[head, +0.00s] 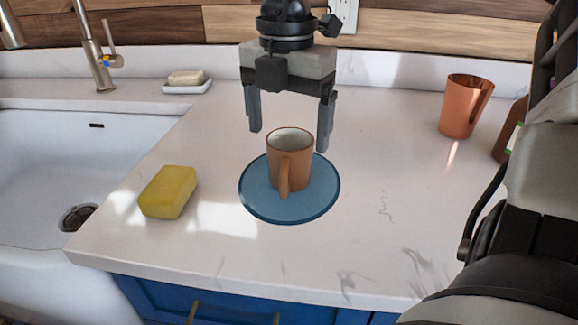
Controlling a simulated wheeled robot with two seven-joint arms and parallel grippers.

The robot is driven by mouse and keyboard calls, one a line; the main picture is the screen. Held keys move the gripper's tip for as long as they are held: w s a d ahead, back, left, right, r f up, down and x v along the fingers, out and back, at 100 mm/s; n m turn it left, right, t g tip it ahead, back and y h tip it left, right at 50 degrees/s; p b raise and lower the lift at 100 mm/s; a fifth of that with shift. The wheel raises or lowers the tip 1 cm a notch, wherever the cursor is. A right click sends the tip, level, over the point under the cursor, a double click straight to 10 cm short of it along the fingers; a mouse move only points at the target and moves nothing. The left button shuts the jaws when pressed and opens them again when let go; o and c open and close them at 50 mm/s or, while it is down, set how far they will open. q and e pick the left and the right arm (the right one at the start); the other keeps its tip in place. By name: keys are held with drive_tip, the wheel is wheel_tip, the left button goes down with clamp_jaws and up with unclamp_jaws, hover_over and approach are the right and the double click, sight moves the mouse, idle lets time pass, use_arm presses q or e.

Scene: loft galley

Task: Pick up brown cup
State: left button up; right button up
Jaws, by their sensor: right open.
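The brown cup (300,172) stands upright on a round blue mat (257,202) on the white counter. Its inside is pale and its handle faces the front of the counter. My right gripper (289,138) points down over the cup, with one finger to each side of the rim. The fingers are open and hold nothing. The picture does not show clearly whether the fingertips are level with the rim or somewhat behind it. My left gripper is not in view.
A yellow sponge (168,192) lies left of the mat, near the white sink (40,170). A soap dish (187,88) sits at the back left. A copper tumbler (464,106) and a partly hidden brown item (508,135) stand at the right. The front counter is clear.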

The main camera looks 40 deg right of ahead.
sight(288, 156)
drive_tip(key=shift+w+d+f, duration=0.1)
drive_tip(key=shift+f, duration=1.45)
drive_tip(key=shift+w+d+f, duration=0.1)
drive_tip(key=shift+f, duration=1.4)
drive_tip(key=c, duration=1.2)
